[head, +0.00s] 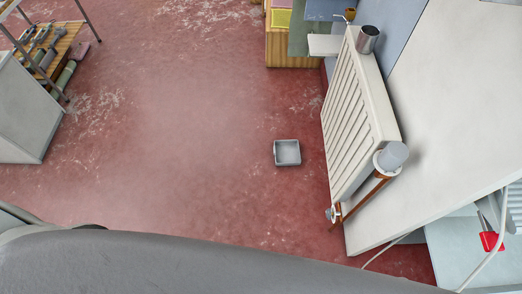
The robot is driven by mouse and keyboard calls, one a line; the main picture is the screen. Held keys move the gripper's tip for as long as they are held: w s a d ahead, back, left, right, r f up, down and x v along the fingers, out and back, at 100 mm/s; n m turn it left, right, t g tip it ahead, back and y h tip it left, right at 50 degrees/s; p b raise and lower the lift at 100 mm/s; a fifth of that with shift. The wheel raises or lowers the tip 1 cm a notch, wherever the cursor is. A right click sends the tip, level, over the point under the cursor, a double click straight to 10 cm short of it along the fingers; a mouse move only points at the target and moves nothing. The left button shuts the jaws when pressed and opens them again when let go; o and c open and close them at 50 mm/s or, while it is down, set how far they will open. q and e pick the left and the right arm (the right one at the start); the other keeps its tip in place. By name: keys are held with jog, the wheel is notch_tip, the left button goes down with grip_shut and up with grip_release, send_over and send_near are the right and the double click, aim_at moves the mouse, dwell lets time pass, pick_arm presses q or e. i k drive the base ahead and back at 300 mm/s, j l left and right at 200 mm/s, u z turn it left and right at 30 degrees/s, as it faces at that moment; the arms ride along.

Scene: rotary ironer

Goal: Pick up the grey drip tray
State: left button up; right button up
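The grey drip tray (287,153) is a small, square, shallow open tray. It lies on the red floor in the head view, right of the middle, a short way left of the radiator. It looks empty. Neither of my grippers shows in this view, so nothing is seen holding or touching the tray.
A white radiator (352,118) stands by the wall, with a metal cup (367,39) on top and a copper pipe (365,193) at its near end. A wooden cabinet (284,47) is at the back. A shelf rack (52,50) stands at left. The floor (160,130) between is clear.

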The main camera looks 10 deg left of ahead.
aim_at(286, 152)
jog(key=z, duration=0.2)
jog(key=i+j+z, duration=0.2)
jog(key=z, duration=0.15)
jog(key=i+j+z, duration=0.15)
jog(key=j+z, duration=0.25)
jog(key=i+j+z, duration=0.15)
jog(key=j+z, duration=0.2)
jog(key=j, duration=0.15)
